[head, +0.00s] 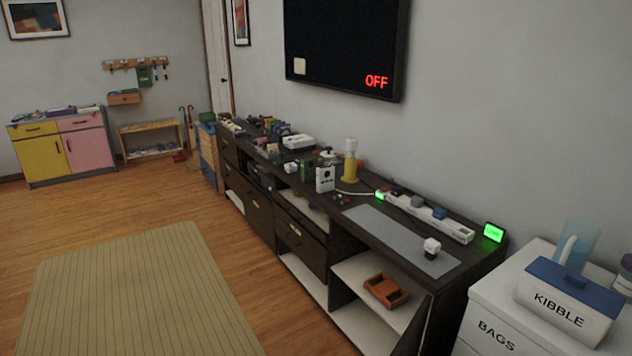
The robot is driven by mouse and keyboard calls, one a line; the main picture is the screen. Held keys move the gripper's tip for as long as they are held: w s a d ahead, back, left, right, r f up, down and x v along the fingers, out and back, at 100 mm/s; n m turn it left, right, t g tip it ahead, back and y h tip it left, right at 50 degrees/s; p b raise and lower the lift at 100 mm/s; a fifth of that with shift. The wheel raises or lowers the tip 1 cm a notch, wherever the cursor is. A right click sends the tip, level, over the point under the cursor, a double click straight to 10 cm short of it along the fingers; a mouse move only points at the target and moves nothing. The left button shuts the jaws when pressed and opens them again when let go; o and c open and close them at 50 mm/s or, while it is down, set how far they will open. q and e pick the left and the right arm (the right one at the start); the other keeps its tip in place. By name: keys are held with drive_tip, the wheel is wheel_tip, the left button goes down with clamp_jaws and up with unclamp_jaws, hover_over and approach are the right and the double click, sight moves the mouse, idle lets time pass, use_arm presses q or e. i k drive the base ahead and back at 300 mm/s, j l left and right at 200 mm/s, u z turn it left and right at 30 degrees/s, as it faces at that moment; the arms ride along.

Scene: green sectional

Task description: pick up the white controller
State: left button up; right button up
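A long dark media console (400,222) runs along the wall under the TV, with many small items on top. A small white object (291,168) lies near the middle of its top. It is too small to tell whether it is the white controller. A flat white box-like device (298,141) sits just behind it. A white boxy item with dark marks (325,179) stands at the front edge. A small white block with a dark base (432,246) stands on a grey mat. Neither of my grippers is in view.
The grey mat (385,232) and a white power strip (430,217) lie on the console's near end. A brown tray (386,290) is on the shelf below. A white cabinet with a kibble box (568,300) stands at right. Open floor and a rug (135,290) lie left.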

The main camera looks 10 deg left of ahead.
sight(325, 175)
drive_tip(key=j+z, duration=0.3)
drive_tip(key=j, duration=2.35)
drive_tip(key=i+j+z, duration=0.15)
drive_tip(key=i, duration=0.45)
drive_tip(key=i+j+z, duration=0.15)
drive_tip(key=i+j, duration=0.3)
drive_tip(key=i, duration=0.15)
drive_tip(key=i+j+z, duration=0.15)
drive_tip(key=i+j, duration=0.3)
drive_tip(key=i, duration=0.1)
